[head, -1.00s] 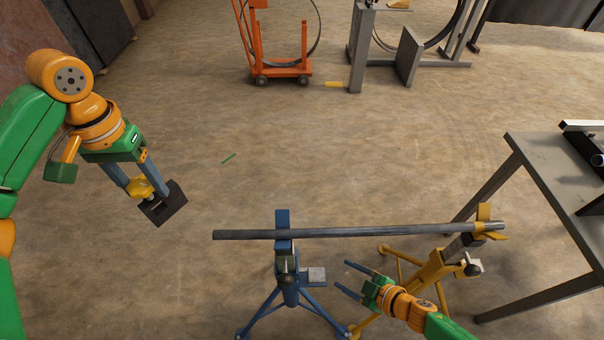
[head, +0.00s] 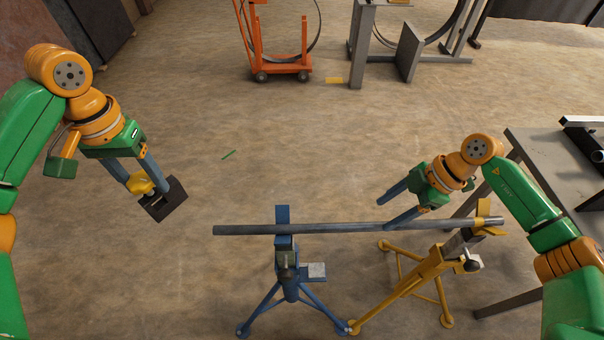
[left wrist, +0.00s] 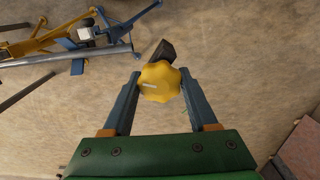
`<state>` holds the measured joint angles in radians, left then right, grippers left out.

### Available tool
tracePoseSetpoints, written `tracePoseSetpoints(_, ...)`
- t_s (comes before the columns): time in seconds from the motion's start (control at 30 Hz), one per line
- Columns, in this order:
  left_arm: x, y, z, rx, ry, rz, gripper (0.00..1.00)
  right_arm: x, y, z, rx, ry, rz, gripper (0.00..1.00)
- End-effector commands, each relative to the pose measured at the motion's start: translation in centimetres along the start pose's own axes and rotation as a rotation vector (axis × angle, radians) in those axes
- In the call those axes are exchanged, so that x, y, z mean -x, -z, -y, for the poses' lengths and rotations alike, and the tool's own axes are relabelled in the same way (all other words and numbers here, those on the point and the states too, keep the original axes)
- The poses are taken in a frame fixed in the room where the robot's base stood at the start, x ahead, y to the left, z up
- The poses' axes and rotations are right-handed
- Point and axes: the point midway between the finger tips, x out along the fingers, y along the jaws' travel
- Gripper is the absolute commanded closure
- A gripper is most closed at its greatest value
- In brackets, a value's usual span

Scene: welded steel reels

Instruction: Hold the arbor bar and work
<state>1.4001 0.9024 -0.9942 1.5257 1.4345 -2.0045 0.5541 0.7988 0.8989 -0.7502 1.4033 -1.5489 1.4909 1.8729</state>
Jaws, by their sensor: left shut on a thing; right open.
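The arbor bar (head: 335,229) is a long grey rod lying level across a blue tripod stand (head: 284,262) and a yellow tripod stand (head: 428,272). It also shows in the left wrist view (left wrist: 60,58). My left gripper (head: 147,184) is shut on a yellow knob (left wrist: 160,82) fixed to a dark block (head: 164,203), held up left of the bar and clear of it. My right gripper (head: 385,214) is open, with its fingers at the bar's right half. One fingertip overlaps the bar in the picture; I cannot tell whether it touches.
A grey table (head: 550,165) stands at the right, close to my right arm. An orange cart (head: 280,68) and a grey steel frame (head: 361,50) stand at the back. A small green strip (head: 229,155) lies on the floor.

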Motion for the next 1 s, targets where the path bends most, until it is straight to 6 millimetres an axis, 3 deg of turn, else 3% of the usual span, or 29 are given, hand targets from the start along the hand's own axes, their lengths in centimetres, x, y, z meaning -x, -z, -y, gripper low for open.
tracePoseSetpoints(0.1,0.1,0.0,0.0,0.000,0.000,-0.001,1.00,-2.8,0.1,0.1,-0.001,0.003,-0.004,0.35)
tracePoseSetpoints(0.3,0.1,0.0,0.0,0.000,0.000,-0.001,1.00,-5.8,0.1,0.0,-0.001,0.002,-0.003,0.35)
tracePoseSetpoints(0.63,0.1,0.0,0.0,0.000,0.000,-0.001,1.00,-6.5,0.1,0.0,0.001,0.000,-0.002,0.35)
tracePoseSetpoints(0.67,0.1,0.0,0.0,0.000,0.000,-0.001,1.00,-6.5,0.1,0.0,0.001,0.000,-0.002,0.40)
tracePoseSetpoints(0.87,0.1,0.0,0.0,0.000,0.000,-0.001,1.00,-6.4,0.1,0.0,0.001,0.000,-0.003,0.94)
tracePoseSetpoints(0.9,0.1,0.0,0.0,0.000,0.000,-0.001,1.00,-6.4,0.1,0.0,0.001,0.000,-0.003,1.00)
tracePoseSetpoints(1.0,0.1,0.0,0.0,0.000,0.000,-0.001,1.00,-6.4,0.1,0.0,0.001,-0.001,-0.003,1.00)
